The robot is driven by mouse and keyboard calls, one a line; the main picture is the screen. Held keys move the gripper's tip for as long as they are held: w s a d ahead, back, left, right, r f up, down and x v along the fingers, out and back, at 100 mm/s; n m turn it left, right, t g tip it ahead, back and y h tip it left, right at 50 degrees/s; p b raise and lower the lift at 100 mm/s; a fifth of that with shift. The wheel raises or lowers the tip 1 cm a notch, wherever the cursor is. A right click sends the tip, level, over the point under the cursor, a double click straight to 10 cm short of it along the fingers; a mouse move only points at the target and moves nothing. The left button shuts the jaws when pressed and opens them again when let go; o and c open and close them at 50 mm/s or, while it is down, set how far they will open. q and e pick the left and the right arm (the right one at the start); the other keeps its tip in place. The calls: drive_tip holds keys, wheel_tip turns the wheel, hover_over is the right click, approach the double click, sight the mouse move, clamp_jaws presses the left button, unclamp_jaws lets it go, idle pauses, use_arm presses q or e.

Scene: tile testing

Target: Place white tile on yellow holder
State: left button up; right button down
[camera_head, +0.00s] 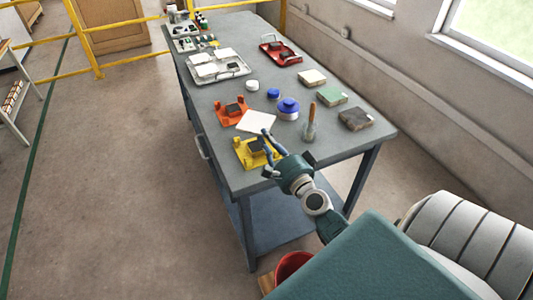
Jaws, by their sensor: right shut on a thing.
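The white tile (255,121) shows in the head view over the near part of the table, between the orange holder and the blue containers. My right gripper (268,140) is shut on the tile's near edge. The yellow holder (243,155) sits on the table near its front-left edge, just below and left of the tile in the picture. A dark block shows on the yellow holder, partly behind the gripper fingers. How high the tile is above the table I cannot tell. My left gripper is not in view.
An orange holder (222,113) stands left of the tile. Blue containers (288,106), a brush (310,128) and several tile stacks, one dark (355,119), stand to the right. A white tray (236,72) and a red tray (288,59) lie farther back on the grey table (232,178).

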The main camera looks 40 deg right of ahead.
wheel_tip(320, 180, down, 5)
drive_tip(key=b, duration=0.3)
drive_tip(key=shift+w+r, duration=0.1)
drive_tip(key=shift+r, duration=0.05)
drive_tip(key=shift+f, duration=0.25)
wheel_tip(320, 180, down, 4)
drive_tip(key=b, duration=0.4)
drive_tip(key=shift+f, duration=0.1)
drive_tip(key=shift+a, duration=0.1)
drive_tip(key=c, duration=2.2)
unclamp_jaws()
drive_tip(key=o, duration=0.4)
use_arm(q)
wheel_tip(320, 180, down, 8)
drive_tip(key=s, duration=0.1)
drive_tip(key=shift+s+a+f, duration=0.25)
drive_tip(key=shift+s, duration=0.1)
use_arm(e)
drive_tip(key=shift+o, duration=0.2)
